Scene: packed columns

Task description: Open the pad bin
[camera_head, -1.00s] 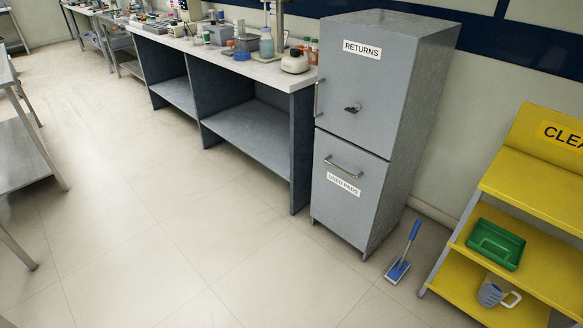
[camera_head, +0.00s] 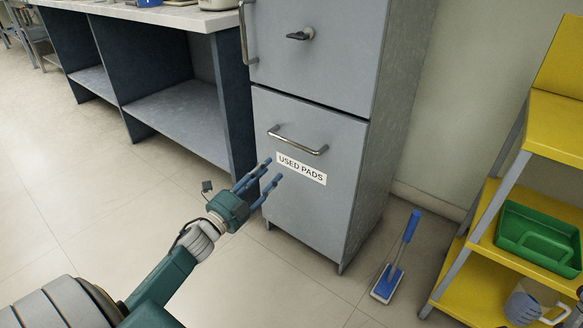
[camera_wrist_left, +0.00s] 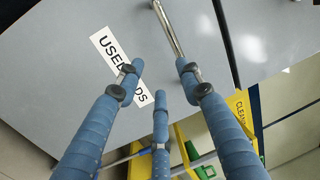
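The pad bin is the lower grey door (camera_head: 310,195) of a tall cabinet, with a "USED PADS" label (camera_head: 302,169) and a metal bar handle (camera_head: 298,139). The door looks shut. My left gripper (camera_head: 271,173) is in front of the door, a little below and left of the handle. In the left wrist view, its blue fingers (camera_wrist_left: 160,85) are spread apart with nothing between them. The label (camera_wrist_left: 107,45) lies behind the left finger and the handle (camera_wrist_left: 168,27) is just beyond the right finger. My right gripper is not in view.
The upper cabinet door has a dark latch (camera_head: 300,34) and a side handle (camera_head: 244,32). A blue-and-white scrubber (camera_head: 388,283) stands on the floor to the right. A yellow shelf (camera_head: 556,122) holds a green tray (camera_head: 540,235) and a jug (camera_head: 522,308). A workbench (camera_head: 160,17) is at left.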

